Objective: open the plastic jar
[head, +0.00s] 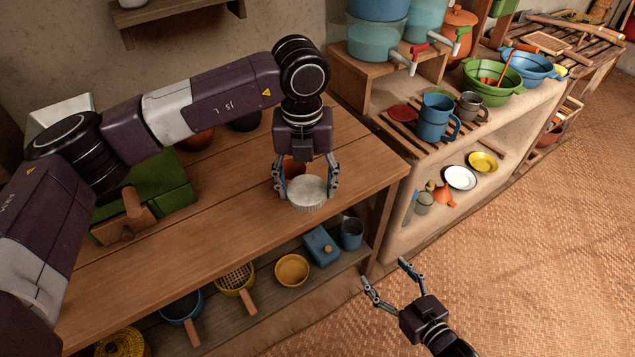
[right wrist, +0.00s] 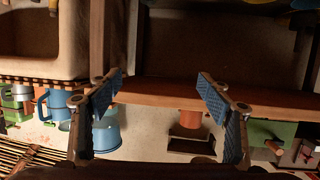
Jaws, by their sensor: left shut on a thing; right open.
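A white round piece with a ribbed rim (head: 307,193), which looks like the plastic jar's lid, is between the fingertips of my left gripper (head: 307,196), near the front edge of the wooden table. My left gripper points down and is shut on it. Any jar body under the white top is hidden. A reddish-brown thing (head: 293,168) shows just behind it, between the fingers. My right gripper (head: 384,271) is open and empty, in front of the table over the floor. Its spread blue-padded fingers also show in the right wrist view (right wrist: 165,90).
A green box (head: 170,187) and a brown wooden piece (head: 124,217) are on the table (head: 235,215) at left. The shelf below holds a yellow bowl (head: 292,270), a blue box (head: 321,246) and a blue cup (head: 351,233).

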